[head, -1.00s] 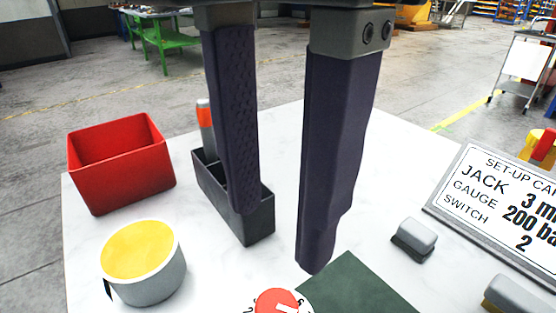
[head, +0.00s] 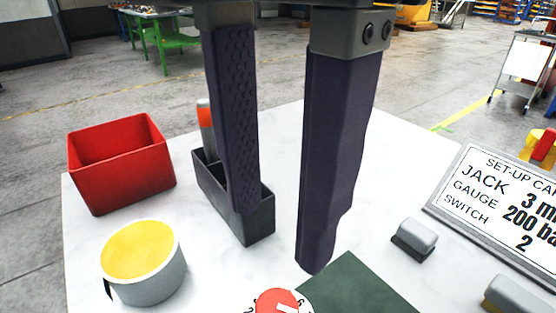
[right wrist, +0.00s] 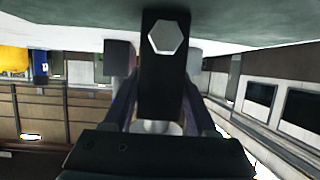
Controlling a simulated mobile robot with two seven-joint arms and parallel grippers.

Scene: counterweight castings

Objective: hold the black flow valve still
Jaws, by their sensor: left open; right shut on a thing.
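In the right wrist view a black upright block with a silver hexagonal face, which looks like the black flow valve (right wrist: 160,85), stands between the fingers of my right gripper (right wrist: 160,100). That gripper is shut on it. A pale rounded part shows low between the fingers. The valve and right gripper cannot be made out in the head view. My left gripper (head: 280,240) is open and empty, its two dark fingers hanging over the white table in the head view.
A red bin (head: 120,170), yellow-topped round tub (head: 150,275), and black holder (head: 255,224) stand left. A red-centred dial (head: 277,301) and green mat (head: 355,285) lie at the front. A set-up card (head: 500,205) and small grey blocks (head: 415,236) are right.

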